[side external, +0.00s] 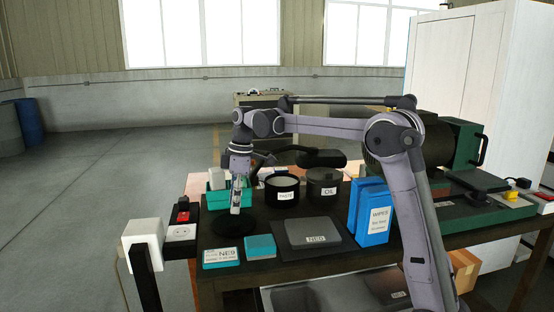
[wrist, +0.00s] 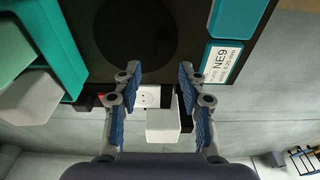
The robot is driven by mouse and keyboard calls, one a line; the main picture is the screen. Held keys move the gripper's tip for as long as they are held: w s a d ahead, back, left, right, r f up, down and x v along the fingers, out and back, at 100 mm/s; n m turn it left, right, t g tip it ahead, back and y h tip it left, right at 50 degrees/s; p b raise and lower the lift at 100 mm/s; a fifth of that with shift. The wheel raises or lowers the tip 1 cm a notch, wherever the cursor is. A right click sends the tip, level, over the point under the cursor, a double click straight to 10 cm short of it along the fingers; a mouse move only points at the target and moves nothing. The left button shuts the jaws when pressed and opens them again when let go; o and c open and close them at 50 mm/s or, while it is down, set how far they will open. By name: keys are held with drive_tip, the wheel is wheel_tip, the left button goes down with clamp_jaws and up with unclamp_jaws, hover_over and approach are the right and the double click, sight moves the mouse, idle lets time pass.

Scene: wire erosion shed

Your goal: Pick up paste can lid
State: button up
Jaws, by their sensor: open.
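The paste can lid looks like a flat dark disc (side external: 213,226) lying on the dark bench top, at the left front. In the wrist view the disc (wrist: 136,32) is at the top centre, low in contrast against the dark surface. My gripper (side external: 236,210) points down over the disc's right part in the side view. In the wrist view my gripper (wrist: 160,74) is open and empty, fingers wide apart, with the disc beyond the fingertips. Whether the fingertips touch it I cannot tell. The paste can (side external: 281,194) stands behind to the right, uncovered, with pale contents.
A teal bin (side external: 217,205) with pale blocks stands close behind the disc. The NE9 box (side external: 221,258) and a teal block (side external: 260,247) lie in front. A power socket (side external: 182,232) sits at left. The oil can (side external: 322,188) and the blue wipes box (side external: 373,212) stand to the right.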

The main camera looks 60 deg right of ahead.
sight(235, 224)
drive_tip(key=shift+a+f, duration=0.15)
drive_tip(key=shift+f, duration=1.5)
drive_tip(key=shift+a+f, duration=0.1)
drive_tip(key=shift+f, duration=1.55)
clamp_jaws()
